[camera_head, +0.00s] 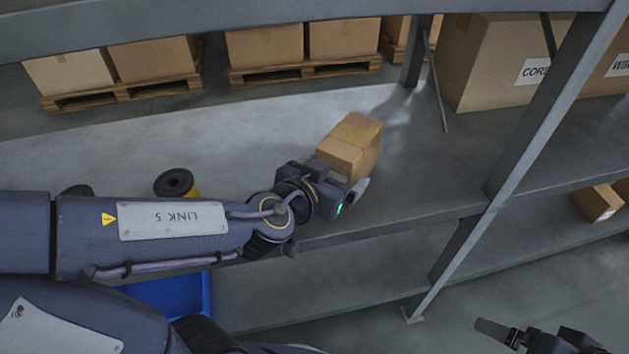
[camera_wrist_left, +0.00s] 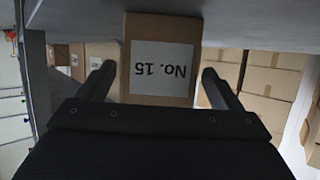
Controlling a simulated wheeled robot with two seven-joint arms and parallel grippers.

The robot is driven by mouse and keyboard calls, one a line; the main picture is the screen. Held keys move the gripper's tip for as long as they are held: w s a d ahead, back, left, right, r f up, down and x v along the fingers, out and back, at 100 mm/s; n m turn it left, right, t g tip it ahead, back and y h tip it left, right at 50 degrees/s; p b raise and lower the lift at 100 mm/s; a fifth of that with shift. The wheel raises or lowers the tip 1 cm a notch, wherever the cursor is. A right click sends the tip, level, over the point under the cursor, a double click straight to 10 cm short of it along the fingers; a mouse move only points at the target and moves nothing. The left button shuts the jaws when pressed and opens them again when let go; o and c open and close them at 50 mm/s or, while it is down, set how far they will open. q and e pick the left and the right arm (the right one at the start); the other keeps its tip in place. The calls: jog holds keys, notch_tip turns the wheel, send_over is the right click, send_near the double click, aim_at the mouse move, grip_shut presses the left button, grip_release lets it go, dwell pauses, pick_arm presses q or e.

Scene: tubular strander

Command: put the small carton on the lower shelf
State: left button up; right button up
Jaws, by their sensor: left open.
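The small carton (camera_head: 350,147) stands on the upper shelf (camera_head: 250,140) near its front edge, tilted in the head view. In the left wrist view the carton (camera_wrist_left: 160,60) shows a white label reading "No. 15" upside down. My left gripper (camera_head: 350,188) is open at the carton's near side. In the wrist view its fingers lie left and right of the carton, with a narrow gap on each side. The lower shelf (camera_head: 300,290) runs below, partly hidden by my left arm. My right gripper (camera_head: 510,337) is only partly in view at the bottom right.
A black spool (camera_head: 174,183) stands on the upper shelf left of the carton. A blue bin (camera_head: 165,296) is below my left arm. A slanted grey post (camera_head: 500,190) rises to the right. Another carton (camera_head: 598,203) sits at the right. Larger boxes on pallets (camera_head: 305,70) stand behind.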

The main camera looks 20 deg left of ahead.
pick_arm(q)
jog(key=p+v, duration=0.1)
jog(key=v, duration=0.1)
jog(key=p+v, duration=0.1)
jog(key=v, duration=0.2)
jog(key=p+v, duration=0.1)
jog(key=v, duration=0.1)
jog(key=shift+s+a+r, duration=0.1)
jog(key=shift+s+r, duration=0.15)
jog(key=shift+r, duration=0.15)
jog(key=shift+s+a, duration=0.1)
jog(key=shift+s, duration=0.15)
jog(key=shift+s+r, duration=0.1)
jog(key=shift+s, duration=0.5)
jog(key=shift+s, duration=0.1)
